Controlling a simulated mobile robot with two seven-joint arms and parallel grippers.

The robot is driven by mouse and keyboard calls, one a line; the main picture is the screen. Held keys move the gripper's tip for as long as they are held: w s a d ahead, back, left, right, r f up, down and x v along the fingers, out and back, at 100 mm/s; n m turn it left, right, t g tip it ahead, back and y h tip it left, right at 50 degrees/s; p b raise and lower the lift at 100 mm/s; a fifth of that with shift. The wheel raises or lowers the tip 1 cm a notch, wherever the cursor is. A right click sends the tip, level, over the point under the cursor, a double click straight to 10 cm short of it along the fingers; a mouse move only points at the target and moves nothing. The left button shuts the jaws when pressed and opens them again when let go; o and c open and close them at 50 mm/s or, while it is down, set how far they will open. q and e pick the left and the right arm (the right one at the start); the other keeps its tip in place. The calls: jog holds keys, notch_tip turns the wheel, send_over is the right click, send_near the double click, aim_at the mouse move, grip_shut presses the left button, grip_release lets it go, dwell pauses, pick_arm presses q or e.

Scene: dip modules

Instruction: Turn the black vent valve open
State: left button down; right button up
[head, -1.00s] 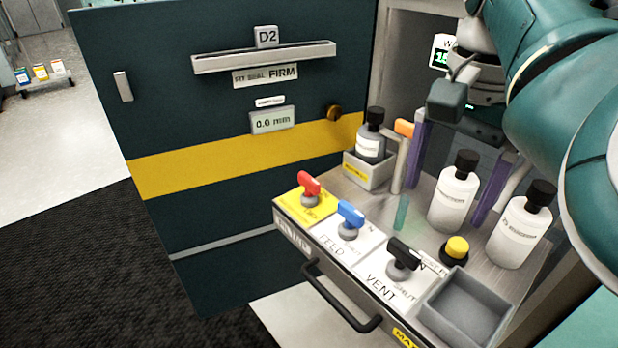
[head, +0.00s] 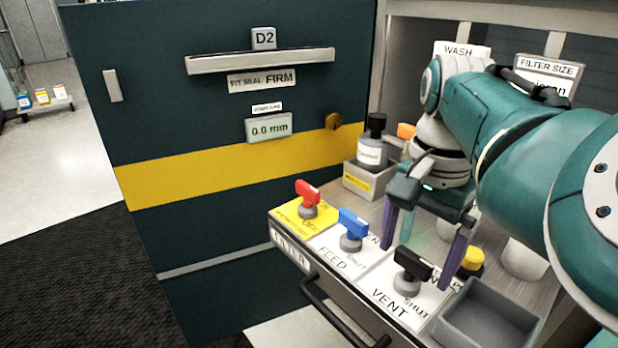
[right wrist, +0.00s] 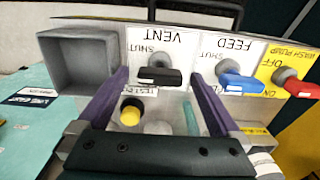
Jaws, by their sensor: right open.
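The black vent valve (head: 413,263) stands on a grey stem on the white VENT plate (head: 388,297), on the tray top of the drawer unit. Its black handle slants down to the right in the head view. My right gripper (head: 416,267) is open, pointing down over the tray, with purple fingers behind and to either side of the valve handle. In the right wrist view the black handle (right wrist: 160,77) lies between the two fingertips, and no contact can be made out. The SHUT mark shows beside the stem; the other mark is partly hidden. My left gripper is not in view.
The blue feed valve (head: 352,224) and red valve (head: 307,193) stand in the row to the left. A yellow button (head: 472,259) is close to the right finger. An empty grey bin (head: 487,318) sits to the right. White bottles stand behind, partly hidden by my arm.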

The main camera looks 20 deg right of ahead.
jog(key=c, duration=1.4)
